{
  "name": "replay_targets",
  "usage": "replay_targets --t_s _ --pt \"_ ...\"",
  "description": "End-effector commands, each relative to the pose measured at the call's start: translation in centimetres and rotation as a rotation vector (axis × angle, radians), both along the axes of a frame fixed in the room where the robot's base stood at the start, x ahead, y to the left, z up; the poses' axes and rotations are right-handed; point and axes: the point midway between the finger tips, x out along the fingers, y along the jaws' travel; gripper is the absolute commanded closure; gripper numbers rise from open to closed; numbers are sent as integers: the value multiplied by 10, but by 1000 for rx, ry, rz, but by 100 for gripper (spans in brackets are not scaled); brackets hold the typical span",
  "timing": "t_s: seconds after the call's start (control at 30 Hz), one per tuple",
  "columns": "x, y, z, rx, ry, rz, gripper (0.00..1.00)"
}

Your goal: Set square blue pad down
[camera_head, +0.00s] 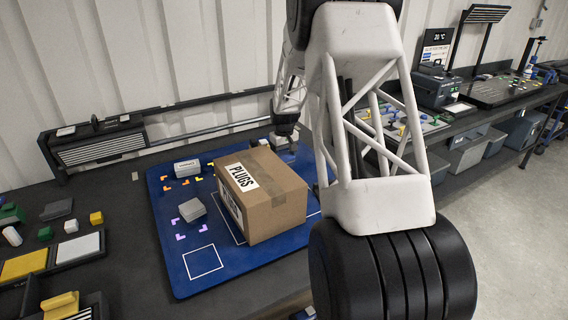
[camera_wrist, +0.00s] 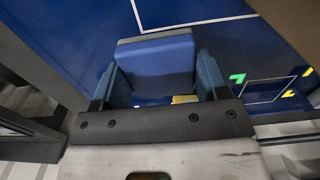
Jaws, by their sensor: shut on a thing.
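The square blue pad (camera_wrist: 157,62) sits between the two fingers of my gripper (camera_wrist: 160,76) in the wrist view. My gripper is shut on it. The wrist view shows the blue board (camera_wrist: 75,38) beyond the pad, with white outline lines close to the pad's far edge. I cannot tell whether the pad touches the board. In the head view, my gripper (camera_head: 285,130) is at the back right of the board (camera_head: 172,245), behind the cardboard box. The pad cannot be made out there.
The cardboard box (camera_head: 275,205) marked PLUGS stands on the board and hides part of it. A grey block (camera_head: 192,209) and a pale box (camera_head: 187,168) sit to its left, among coloured corner marks. An empty white outlined square (camera_head: 203,263) is at the front left.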

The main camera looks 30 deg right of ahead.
Motion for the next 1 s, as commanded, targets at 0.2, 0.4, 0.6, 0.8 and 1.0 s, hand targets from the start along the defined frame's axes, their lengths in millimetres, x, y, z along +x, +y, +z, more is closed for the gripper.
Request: replay_targets --t_s 0.2,0.4,0.6,0.8,1.0 --pt "0 0 -13 0 1 0 56" --pt "0 0 -33 0 1 0 56" --pt "0 0 -38 0 0 0 56" --pt "0 0 -38 0 0 0 56" --pt "0 0 -40 0 0 0 23"
